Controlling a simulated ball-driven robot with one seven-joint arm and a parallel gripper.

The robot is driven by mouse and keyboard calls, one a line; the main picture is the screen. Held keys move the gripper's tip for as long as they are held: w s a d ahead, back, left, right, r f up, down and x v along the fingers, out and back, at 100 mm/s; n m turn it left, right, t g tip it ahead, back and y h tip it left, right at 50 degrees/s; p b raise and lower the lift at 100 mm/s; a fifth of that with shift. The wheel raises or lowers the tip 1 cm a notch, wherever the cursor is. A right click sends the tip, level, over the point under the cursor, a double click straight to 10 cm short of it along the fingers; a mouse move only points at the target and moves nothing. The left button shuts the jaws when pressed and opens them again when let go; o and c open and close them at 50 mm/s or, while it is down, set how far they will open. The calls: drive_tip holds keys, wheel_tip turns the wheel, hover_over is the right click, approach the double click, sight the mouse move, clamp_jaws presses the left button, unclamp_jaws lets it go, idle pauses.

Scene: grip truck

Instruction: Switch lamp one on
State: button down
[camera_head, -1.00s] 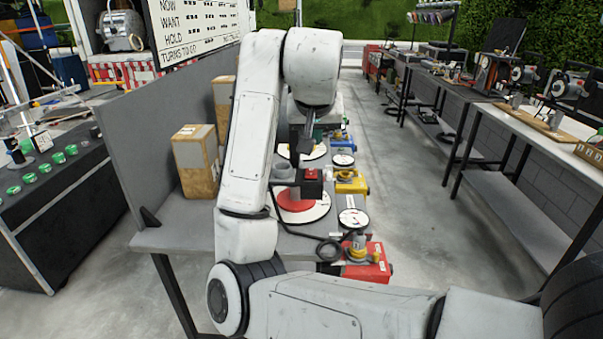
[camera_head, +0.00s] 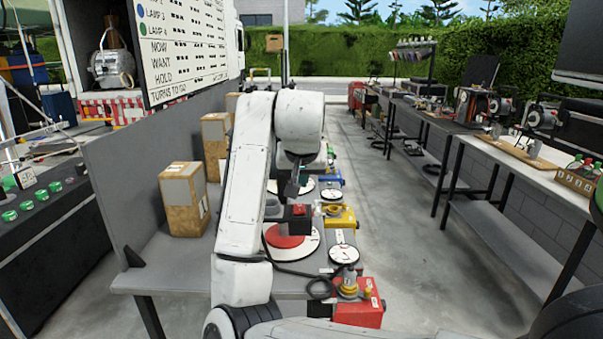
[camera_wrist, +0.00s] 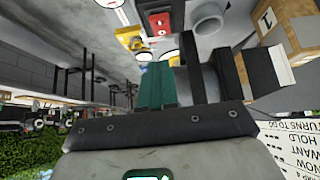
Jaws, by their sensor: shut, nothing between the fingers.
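My gripper (camera_head: 291,190) hangs from my arm over the bench, above a black box with a red top (camera_head: 299,211). It is shut and holds nothing; I cannot tell whether it touches the box. The box stands at a round white plate with a red disc (camera_head: 284,236). A red unit with a yellow knob (camera_head: 359,306) sits at the bench's near edge, with a black cable beside it. A yellow unit (camera_head: 340,216) and a blue one stand farther back. The board (camera_head: 187,48) lists lamps; its lamp one line is out of view. Which unit is lamp one, I cannot tell.
Cardboard boxes (camera_head: 184,198) stand on the bench's left, before a grey panel (camera_head: 118,175). Small white dials (camera_head: 343,254) lie along its right. A clear concrete aisle (camera_head: 400,240) separates it from worktables at right.

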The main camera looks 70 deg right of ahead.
hover_over(302, 213)
drive_tip(key=f, duration=0.4)
drive_tip(key=shift+a+f, duration=0.15)
drive_tip(key=shift+a, duration=0.15)
drive_tip(key=shift+s+a+f, duration=0.1)
drive_tip(key=shift+a+f, duration=0.1)
drive_tip(key=shift+f, duration=1.4)
drive_tip(key=shift+s+a+f+h+b, duration=0.15)
drive_tip(key=shift+f+h+b, duration=0.1)
drive_tip(key=shift+f+b, duration=0.25)
drive_tip(key=shift+s+a+f+h+b, duration=0.1)
drive_tip(key=shift+f+h+b, duration=0.15)
drive_tip(key=shift+f+b, duration=0.2)
drive_tip(key=shift+w+r+p, duration=0.1)
drive_tip(key=shift+r+p, duration=0.25)
drive_tip(key=shift+r, duration=0.1)
drive_tip(key=shift+r+p, duration=0.8)
drive_tip(key=shift+p, duration=0.15)
drive_tip(key=shift+r, duration=0.1)
